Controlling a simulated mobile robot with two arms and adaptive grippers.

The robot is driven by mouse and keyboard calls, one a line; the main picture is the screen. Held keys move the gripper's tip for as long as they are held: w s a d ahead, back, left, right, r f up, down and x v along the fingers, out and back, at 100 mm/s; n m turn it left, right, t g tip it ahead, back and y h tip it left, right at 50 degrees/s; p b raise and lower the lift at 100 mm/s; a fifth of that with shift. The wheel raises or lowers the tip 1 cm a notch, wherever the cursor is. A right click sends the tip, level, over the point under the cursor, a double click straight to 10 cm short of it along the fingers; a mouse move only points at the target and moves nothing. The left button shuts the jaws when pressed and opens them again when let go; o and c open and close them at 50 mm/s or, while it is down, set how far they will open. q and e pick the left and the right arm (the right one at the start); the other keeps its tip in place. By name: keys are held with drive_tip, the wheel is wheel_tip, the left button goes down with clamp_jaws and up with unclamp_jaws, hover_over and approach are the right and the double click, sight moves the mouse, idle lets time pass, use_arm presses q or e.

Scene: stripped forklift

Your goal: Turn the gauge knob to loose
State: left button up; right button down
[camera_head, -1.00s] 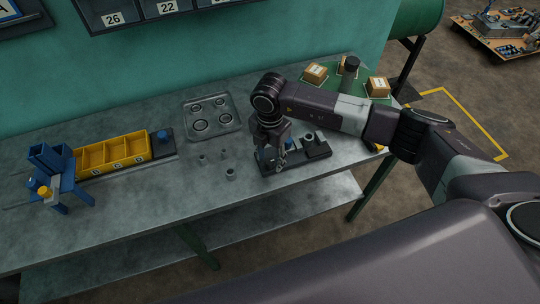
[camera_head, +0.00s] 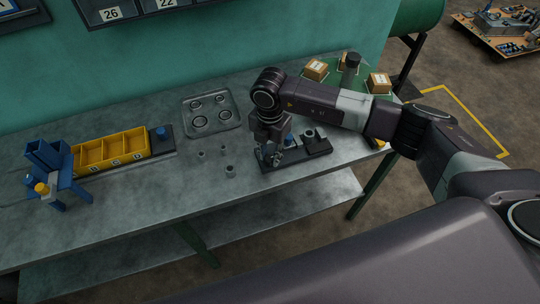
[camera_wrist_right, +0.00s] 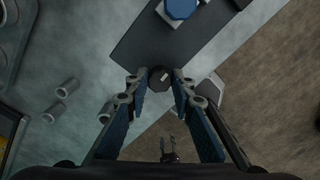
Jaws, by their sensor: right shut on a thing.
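A dark fixture plate (camera_head: 322,153) lies near the bench's front right edge. In the right wrist view the plate (camera_wrist_right: 139,45) carries a small black knob (camera_wrist_right: 159,80) with a white pointer mark, likely the gauge knob. My right gripper (camera_head: 267,159) points down at the left end of the plate; in the right wrist view its fingertips (camera_wrist_right: 157,88) are shut around the knob's sides. The head view hides the knob behind the gripper. I cannot read any label beside it. My left gripper is in neither view.
A blue-topped part (camera_wrist_right: 181,8) sits farther along the plate. Behind is a clear tray (camera_head: 211,113) with rings. A yellow bin (camera_head: 108,152) and blue stand (camera_head: 55,172) are at left.

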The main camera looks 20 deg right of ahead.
sight(270, 158)
drive_tip(key=n+b, duration=1.4)
drive_tip(key=b, duration=0.2)
drive_tip(key=shift+w+f, duration=0.1)
drive_tip(key=shift+f, duration=0.05)
drive_tip(key=shift+a+r+n+b, duration=0.1)
drive_tip(key=shift+r+n+b, duration=0.1)
drive_tip(key=shift+n+b, duration=1.35)
drive_tip(key=shift+r, duration=0.1)
drive_tip(key=c, duration=1.7)
unclamp_jaws()
drive_tip(key=shift+o, duration=0.2)
wheel_tip(270, 158, up, 12)
